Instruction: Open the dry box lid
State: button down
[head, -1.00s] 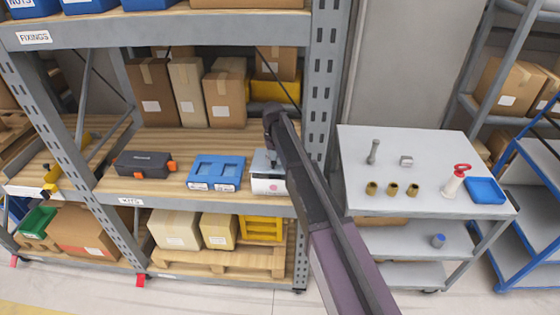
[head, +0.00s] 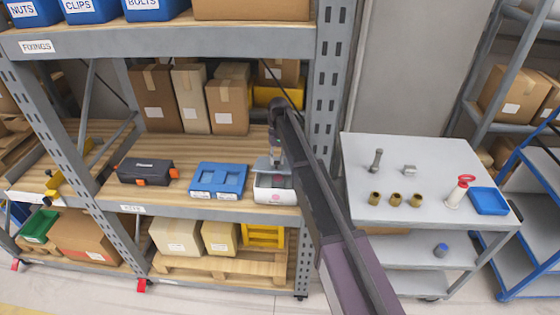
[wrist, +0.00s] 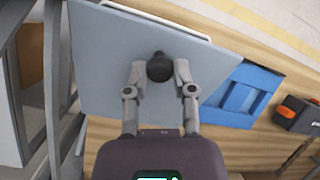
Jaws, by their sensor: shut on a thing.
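The dry box (head: 273,190) is a small white box with a pink mark on its front, on the right end of the wooden shelf. Its grey-blue lid (head: 262,164) shows above it, partly hidden by my arm. In the wrist view the lid (wrist: 105,75) is a flat square plate with a round dark knob (wrist: 160,68). My gripper (wrist: 160,74) is shut on the knob from both sides. A white box edge shows past the lid's far side. Whether the lid is clear of the box all round I cannot tell. My gripper (head: 277,158) is partly hidden in the head view.
A blue tray (head: 218,180) lies just left of the dry box, and a black case (head: 147,171) with orange latches beyond it. The grey rack post (head: 322,130) stands close on the right. Cardboard boxes (head: 228,107) stand behind. A grey cart (head: 425,210) is further right.

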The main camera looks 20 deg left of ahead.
jog(key=shift+w+d, duration=0.1)
jog(key=shift+d, duration=0.05)
jog(key=shift+c, duration=2.2)
grip_release()
